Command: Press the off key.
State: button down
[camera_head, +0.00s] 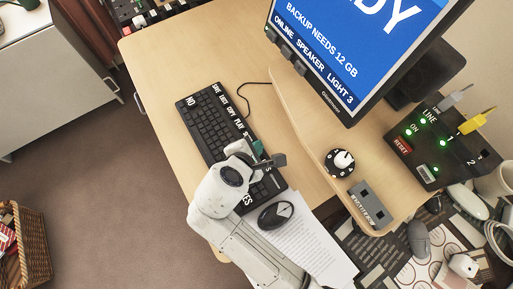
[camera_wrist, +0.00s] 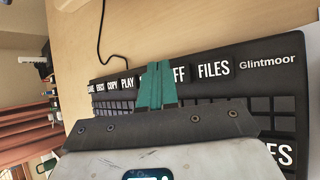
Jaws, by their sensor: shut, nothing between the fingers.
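The black keyboard (camera_head: 207,122) lies on the desk, with white-lettered keys along its upper edge. In the wrist view the keyboard (camera_wrist: 280,84) has a top row reading EJECT, COPY, PLAY, then a covered stretch, then FILES. The off key (camera_wrist: 181,75) shows only the letters "FF"; its left part is hidden behind my teal fingertips. My gripper (camera_wrist: 159,68) is shut and empty, its tips over the row just left of those letters. I cannot tell whether they touch. In the head view my gripper (camera_head: 259,148) is over the keyboard's right part, and the off key is hidden.
A monitor (camera_head: 350,48) stands behind the keyboard, near a round dial (camera_head: 340,162) and a box with green lights (camera_head: 443,143). A mouse (camera_head: 275,215) lies on printed paper (camera_head: 305,245) beside my arm. The desk's left part is clear.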

jog(key=shift+f, duration=0.1)
dwell(0.6)
jog(key=shift+f, duration=0.3)
jog(key=shift+f, duration=0.5)
dwell(0.8)
jog(key=shift+r, duration=0.15)
jog(key=shift+r+p, duration=0.8)
jog(key=shift+p, duration=0.45)
jog(key=shift+r, duration=0.1)
notch_tip(320, 180, up, 5)
jog(key=p, duration=0.5)
jog(key=shift+p, duration=0.4)
jog(key=shift+s+f, duration=0.1)
jog(key=shift+f, duration=0.1)
